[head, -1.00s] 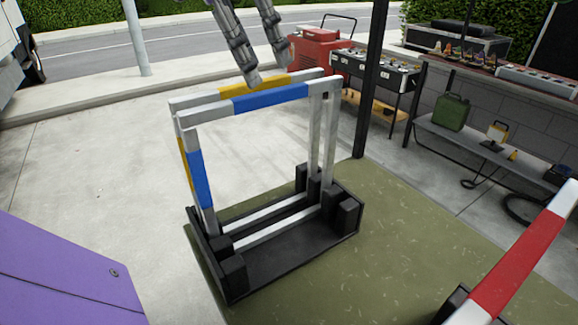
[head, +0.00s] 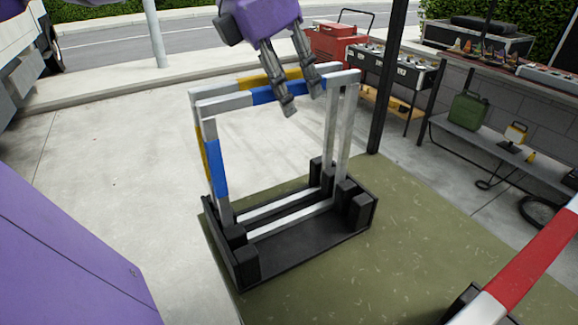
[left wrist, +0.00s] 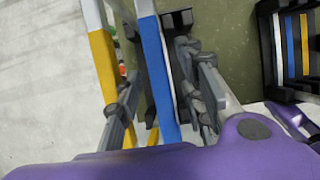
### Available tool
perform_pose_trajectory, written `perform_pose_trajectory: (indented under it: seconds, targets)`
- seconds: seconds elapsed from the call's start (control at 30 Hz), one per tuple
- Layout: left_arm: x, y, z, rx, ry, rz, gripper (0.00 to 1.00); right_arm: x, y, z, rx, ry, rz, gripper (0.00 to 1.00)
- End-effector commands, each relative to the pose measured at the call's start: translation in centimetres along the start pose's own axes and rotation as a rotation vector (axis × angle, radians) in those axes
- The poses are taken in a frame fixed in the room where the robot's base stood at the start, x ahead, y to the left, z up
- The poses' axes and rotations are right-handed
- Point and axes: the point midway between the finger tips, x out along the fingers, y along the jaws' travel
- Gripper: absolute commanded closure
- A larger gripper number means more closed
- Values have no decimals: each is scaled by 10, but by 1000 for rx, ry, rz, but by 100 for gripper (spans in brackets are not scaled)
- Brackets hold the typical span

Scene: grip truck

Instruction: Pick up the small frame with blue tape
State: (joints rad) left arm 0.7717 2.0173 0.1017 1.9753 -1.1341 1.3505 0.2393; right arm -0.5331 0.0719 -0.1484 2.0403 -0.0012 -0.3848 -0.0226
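The frame with blue tape (head: 262,97) is a white square-tube frame with blue on its top bar and left post. It stands upright in a black holder (head: 297,254), in front of a similar frame with yellow tape (head: 256,80). My left gripper (head: 302,98) points down at the blue top bar, fingers apart. In the left wrist view, the blue bar (left wrist: 155,70) runs between the open fingers (left wrist: 163,100), and the left finger overlaps the yellow bar (left wrist: 102,62). I cannot tell whether either finger touches a bar. My right gripper is out of view.
A red-and-white bar (head: 535,255) rises at the lower right. A dark post (head: 390,80) stands behind the frames on the right, near equipment tables. A purple panel (head: 60,240) fills the lower left. Concrete left of the holder is clear.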

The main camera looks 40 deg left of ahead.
Motion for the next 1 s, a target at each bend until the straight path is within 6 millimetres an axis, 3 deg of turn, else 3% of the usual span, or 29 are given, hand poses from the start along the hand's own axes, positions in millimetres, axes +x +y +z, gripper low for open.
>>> perform_pose_trajectory:
  seconds: [0.63, 0.9, 1.0]
  targets:
    - [4, 0, -2, 0, 0, 0, 64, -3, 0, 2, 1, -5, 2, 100]
    - [4, 0, -2, 0, 0, 0, 97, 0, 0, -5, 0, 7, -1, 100]
    - [4, 0, -2, 0, 0, 0, 100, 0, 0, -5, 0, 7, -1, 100]
